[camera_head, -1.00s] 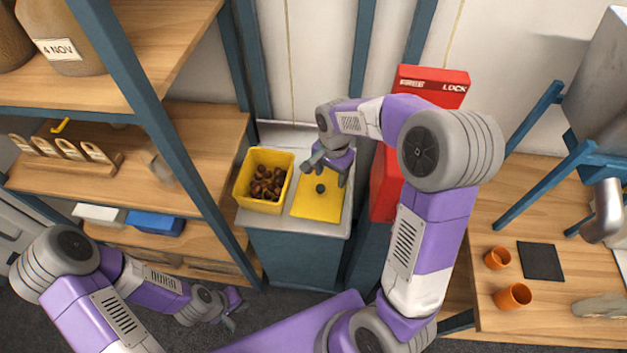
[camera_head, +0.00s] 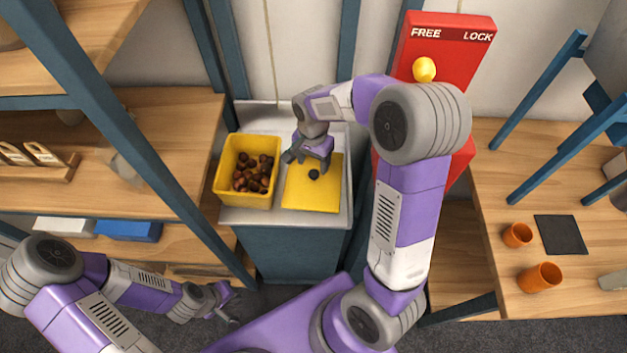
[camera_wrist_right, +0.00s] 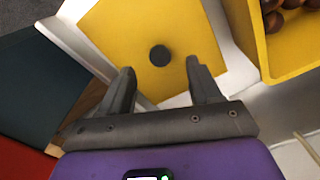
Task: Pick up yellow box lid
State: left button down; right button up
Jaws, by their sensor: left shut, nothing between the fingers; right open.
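The yellow box lid (camera_head: 313,198) lies flat on the light top of a grey-blue cabinet. A dark round knob (camera_head: 314,174) sits on it. The lid also shows in the right wrist view (camera_wrist_right: 115,30), with its knob (camera_wrist_right: 160,55). My right gripper (camera_head: 307,163) is over the lid's far part. In the right wrist view my right gripper (camera_wrist_right: 160,70) is open, its fingers to either side of the knob and a little short of it, with nothing between them. My left gripper (camera_head: 232,306) is shut and empty, low at the left, away from the lid.
The yellow box (camera_head: 243,198) of chestnuts (camera_head: 252,174) stands left of the lid. A red case (camera_head: 445,45) marked FREE and LOCK, with a yellow knob (camera_head: 424,69), stands behind my right arm. Wooden shelves (camera_head: 150,140) are left; a table with orange cups (camera_head: 540,277) is right.

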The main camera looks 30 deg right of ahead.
aim_at(314, 172)
jog(key=f+b, duration=0.1)
jog(key=f, duration=0.4)
jog(key=shift+w+d+b, duration=0.1)
jog(key=shift+d+b, duration=0.1)
jog(key=shift+b, duration=0.2)
jog(key=shift+r, duration=0.1)
grip_shut()
